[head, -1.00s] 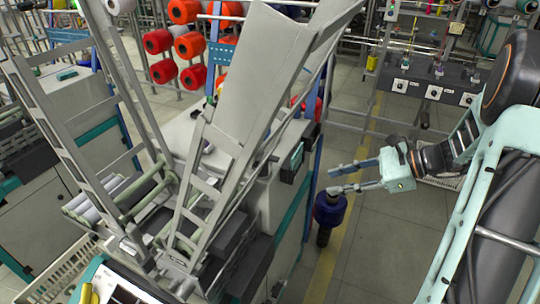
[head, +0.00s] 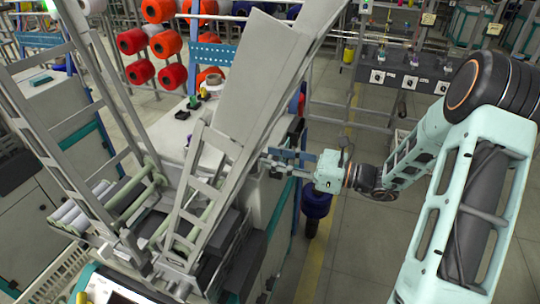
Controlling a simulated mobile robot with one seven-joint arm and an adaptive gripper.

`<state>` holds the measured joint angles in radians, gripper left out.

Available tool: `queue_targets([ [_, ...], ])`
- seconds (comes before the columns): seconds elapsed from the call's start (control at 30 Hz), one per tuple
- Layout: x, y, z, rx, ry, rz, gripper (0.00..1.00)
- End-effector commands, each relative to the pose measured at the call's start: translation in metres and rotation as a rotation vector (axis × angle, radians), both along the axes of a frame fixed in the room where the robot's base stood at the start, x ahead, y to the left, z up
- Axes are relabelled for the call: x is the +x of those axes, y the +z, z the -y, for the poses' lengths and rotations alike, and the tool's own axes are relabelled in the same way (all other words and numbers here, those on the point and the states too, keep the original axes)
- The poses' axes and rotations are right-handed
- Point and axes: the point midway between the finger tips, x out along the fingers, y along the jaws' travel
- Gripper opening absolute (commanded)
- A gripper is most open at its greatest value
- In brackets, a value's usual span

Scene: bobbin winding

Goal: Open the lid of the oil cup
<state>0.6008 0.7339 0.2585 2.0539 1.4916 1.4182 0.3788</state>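My gripper (head: 289,163) reaches left to the side of the grey winding machine (head: 262,205), near its upper right edge. Its two blue-grey fingers are apart, one above the other, with nothing clearly seen between them. The fingertips look close to the machine's side, behind the slanted metal frame; whether they touch anything I cannot tell. I cannot clearly make out the oil cup or its lid. The small dark box on the machine's side is largely hidden by the fingers.
Slanted metal frames (head: 240,75) rise left of the gripper. Red and orange spools (head: 172,75) hang on a rack behind. A control panel (head: 410,82) is at the back right. The floor aisle on the right is open.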

Motion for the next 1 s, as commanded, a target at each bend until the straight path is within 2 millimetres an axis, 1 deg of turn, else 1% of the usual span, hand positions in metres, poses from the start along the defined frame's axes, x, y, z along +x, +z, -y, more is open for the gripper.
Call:
queue_targets([
  [0.03,0.0020,0.0001,-0.0053,-0.001,0.001,0.000,0.30],
  [0.13,0.0044,-0.0001,-0.0116,-0.001,0.001,0.001,0.30],
  [0.43,0.0059,-0.0003,-0.0138,-0.001,0.000,0.001,0.30],
  [0.47,0.0058,-0.0003,-0.0137,-0.001,0.000,0.001,0.29],
  [0.73,0.0058,-0.0004,-0.0135,-0.001,0.000,0.001,0.00],
  [1.0,0.0056,-0.0004,-0.0135,-0.002,0.000,0.000,0.00],
])
